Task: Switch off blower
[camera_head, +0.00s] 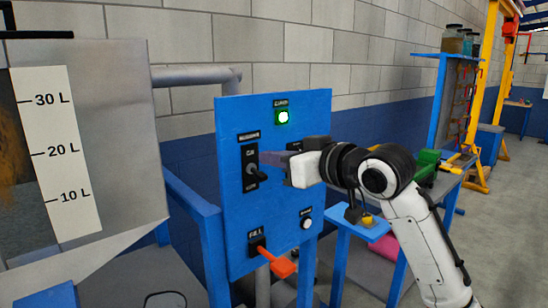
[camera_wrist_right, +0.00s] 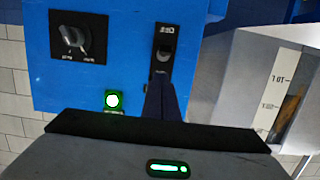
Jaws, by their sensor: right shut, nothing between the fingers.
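A blue panel (camera_head: 232,225) carries a tall black plate (camera_head: 245,137) with a toggle switch (camera_head: 252,171) on its left side. The panel's small labels are hard to read. My right gripper (camera_head: 266,160) is shut and empty, reaching in from the right with its fingertips close in front of the switch. In the right wrist view, where the panel appears upside down, the fingers (camera_wrist_right: 161,94) point toward the switch (camera_wrist_right: 165,51). I cannot tell whether they touch it. A green light (camera_head: 283,117) glows on the panel. My left gripper is not in view.
A dark knob (camera_wrist_right: 73,38) sits beside the switch. Below are an orange-handled lever (camera_head: 283,267) and a white button (camera_head: 306,223). A grey tank (camera_head: 118,120) with a litre scale stands to the left. A blue stand (camera_head: 358,229) is right of the panel.

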